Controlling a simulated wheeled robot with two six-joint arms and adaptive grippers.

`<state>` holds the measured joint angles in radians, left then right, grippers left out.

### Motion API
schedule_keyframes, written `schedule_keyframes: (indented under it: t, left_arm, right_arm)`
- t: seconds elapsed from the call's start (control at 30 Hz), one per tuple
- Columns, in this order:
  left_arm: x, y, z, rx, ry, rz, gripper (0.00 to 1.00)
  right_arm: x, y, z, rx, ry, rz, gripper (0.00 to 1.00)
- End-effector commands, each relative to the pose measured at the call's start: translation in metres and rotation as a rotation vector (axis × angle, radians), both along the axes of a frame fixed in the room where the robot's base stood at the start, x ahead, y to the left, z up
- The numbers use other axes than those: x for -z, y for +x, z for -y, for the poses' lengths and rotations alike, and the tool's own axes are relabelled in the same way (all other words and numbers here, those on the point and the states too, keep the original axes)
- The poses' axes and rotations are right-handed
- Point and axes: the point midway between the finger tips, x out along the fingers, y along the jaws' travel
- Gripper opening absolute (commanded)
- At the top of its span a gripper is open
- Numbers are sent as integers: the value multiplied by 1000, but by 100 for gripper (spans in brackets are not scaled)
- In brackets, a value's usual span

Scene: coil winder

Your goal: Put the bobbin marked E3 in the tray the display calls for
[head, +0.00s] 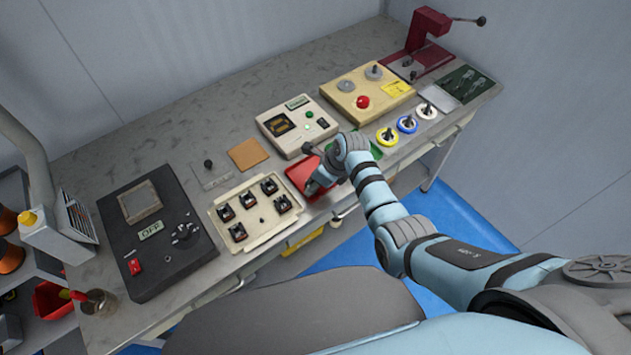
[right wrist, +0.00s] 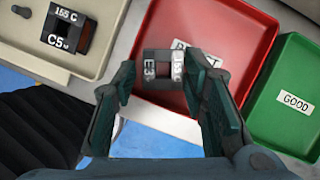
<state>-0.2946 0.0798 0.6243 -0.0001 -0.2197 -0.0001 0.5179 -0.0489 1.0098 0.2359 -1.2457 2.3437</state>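The bobbin marked E3 (right wrist: 163,68) is dark with white labels and sits between the fingertips of my right gripper (right wrist: 158,65). That tray's label is partly covered and seems to read REJECT. A green tray (right wrist: 290,70) labelled GOOD stands to its right. In the head view my right gripper (head: 318,183) is over the red tray (head: 298,177); the bobbin cannot be made out there. The tester's display (head: 297,102) is too small to read. My left gripper is not in view.
A cream tray (head: 285,226) holds several bobbins, one marked C5 (right wrist: 68,30). A black winder (head: 160,255) reading OFF stands left. The white tester (head: 284,144) stands behind the red tray. Yellow (head: 387,138), blue and white spools stand right of my arm.

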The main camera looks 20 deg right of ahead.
Motion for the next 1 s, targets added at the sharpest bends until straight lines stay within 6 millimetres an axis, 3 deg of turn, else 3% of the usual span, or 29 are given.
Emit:
schedule_keyframes:
  t: [0.1, 0.27, 0.37, 0.57, 0.7, 0.83, 1.0]
  left_arm:
    - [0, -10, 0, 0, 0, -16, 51]
    - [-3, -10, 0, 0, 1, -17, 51]
    - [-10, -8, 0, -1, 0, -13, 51]
    - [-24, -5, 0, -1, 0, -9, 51]
    - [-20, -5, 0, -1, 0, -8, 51]
    - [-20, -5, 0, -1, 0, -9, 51]
    - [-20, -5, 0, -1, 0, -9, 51]
  right_arm:
    - [-1, 0, 0, 0, 1, 1, 39]
    - [-6, 0, 1, 0, 1, 2, 39]
    - [-19, -4, 5, 1, 0, 3, 39]
    - [-64, -17, 18, 0, 0, 6, 39]
    - [-94, -26, 27, 1, -1, 6, 39]
    - [-109, -32, 32, -1, 0, 2, 39]
    - [-112, -33, 32, 0, 1, 1, 39]
